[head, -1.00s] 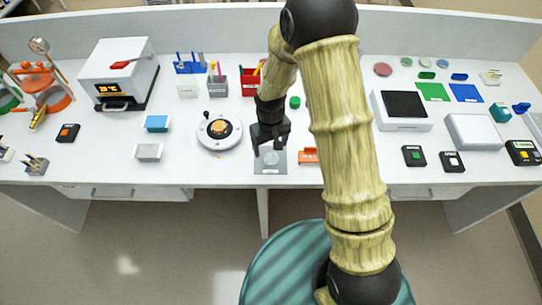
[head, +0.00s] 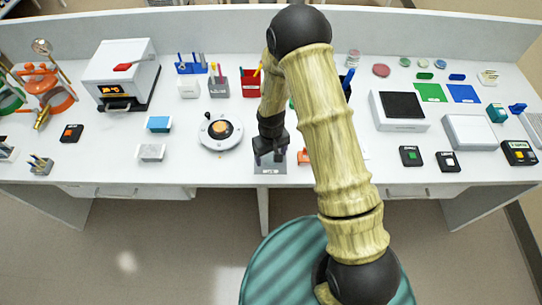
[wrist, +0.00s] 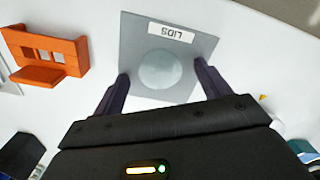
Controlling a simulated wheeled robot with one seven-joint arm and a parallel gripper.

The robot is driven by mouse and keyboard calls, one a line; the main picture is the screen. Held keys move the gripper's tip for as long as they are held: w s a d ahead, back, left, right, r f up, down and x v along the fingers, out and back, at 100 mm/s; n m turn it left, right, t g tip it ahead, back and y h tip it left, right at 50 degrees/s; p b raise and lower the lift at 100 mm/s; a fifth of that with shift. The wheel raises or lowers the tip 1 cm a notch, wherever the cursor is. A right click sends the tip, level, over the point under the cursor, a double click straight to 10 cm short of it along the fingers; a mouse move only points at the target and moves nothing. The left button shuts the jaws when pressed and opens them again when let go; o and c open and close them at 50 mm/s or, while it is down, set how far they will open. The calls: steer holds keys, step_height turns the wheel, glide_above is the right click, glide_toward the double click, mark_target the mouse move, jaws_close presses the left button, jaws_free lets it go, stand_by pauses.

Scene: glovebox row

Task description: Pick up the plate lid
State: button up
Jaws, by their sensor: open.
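The plate lid (wrist: 160,69) is a pale round disc lying on a grey square mat (wrist: 137,30) labelled LIDS in the wrist view. My gripper (wrist: 160,83) is open, with its two dark fingers apart on either side of the lid's near edge. I cannot tell from the wrist view how high the fingers are above the mat. In the head view my gripper (head: 269,160) is over the mat (head: 270,170) near the front edge of the bench, and it hides the lid.
An orange rack (wrist: 50,55) stands beside the mat. A round white device (head: 220,132) with a dark and amber centre stands to the left of my gripper. A white box (head: 400,110) with a black top is to the right.

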mark_target(271, 158)
stand_by(0.5)
steer(key=c, duration=1)
steer(key=shift+c, duration=0.2)
step_height(271, 158, up, 10)
steer(key=b, duration=0.2)
steer(key=shift+b, duration=0.35)
steer(key=shift+f, duration=0.1)
